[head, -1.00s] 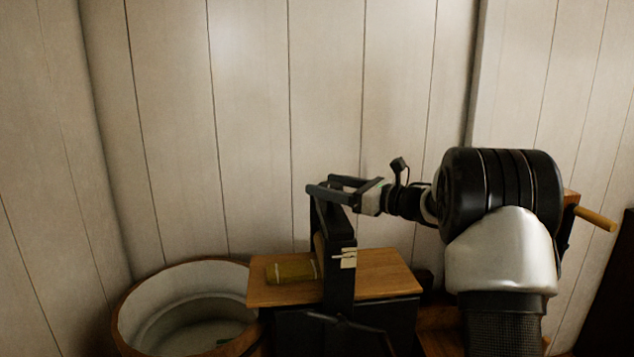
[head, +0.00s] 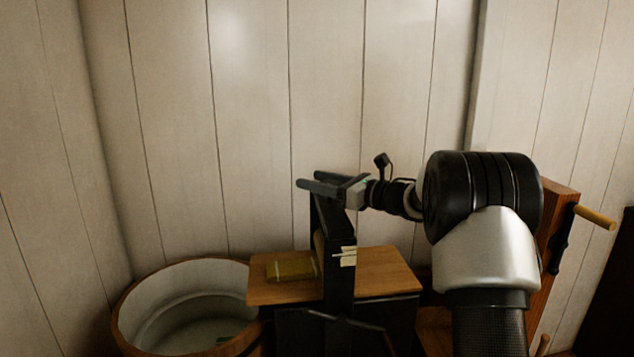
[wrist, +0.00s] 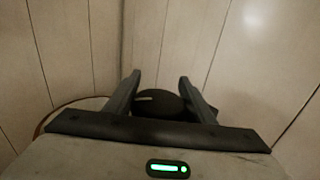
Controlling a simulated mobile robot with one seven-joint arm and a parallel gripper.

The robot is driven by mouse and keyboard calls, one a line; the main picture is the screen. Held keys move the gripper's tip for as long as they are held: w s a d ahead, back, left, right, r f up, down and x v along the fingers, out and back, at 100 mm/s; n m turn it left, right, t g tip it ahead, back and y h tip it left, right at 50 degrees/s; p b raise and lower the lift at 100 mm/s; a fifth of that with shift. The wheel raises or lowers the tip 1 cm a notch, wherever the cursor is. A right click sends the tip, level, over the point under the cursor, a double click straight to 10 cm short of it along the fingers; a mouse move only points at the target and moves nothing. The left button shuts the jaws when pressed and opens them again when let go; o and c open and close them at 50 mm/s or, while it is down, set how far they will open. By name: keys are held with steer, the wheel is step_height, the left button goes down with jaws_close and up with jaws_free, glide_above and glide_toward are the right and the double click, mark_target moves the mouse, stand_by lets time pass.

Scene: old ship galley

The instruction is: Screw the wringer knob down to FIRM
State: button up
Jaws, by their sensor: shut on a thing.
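The wringer's dark upright frame (head: 339,275) stands over a wooden board. My gripper (head: 310,179) is at its top, reaching in from the right. In the wrist view the dark round knob (wrist: 158,104) sits between the two fingers (wrist: 160,77), with a pale mark on its top. My gripper is shut on it. In the head view the fingers and frame top hide the knob. A small cream plate (head: 348,258) with a thin pointer is on the frame's front; its markings are too small to read.
An olive folded cloth-like thing (head: 291,269) lies on the wooden board (head: 385,270), left of the frame. A round wooden-rimmed tub (head: 122,321) stands at the left. Planked walls close in behind. A wooden post with a peg (head: 595,217) stands at the right.

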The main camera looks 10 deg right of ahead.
steer(key=shift+f+b, duration=0.25)
steer(key=shift+b, duration=0.5)
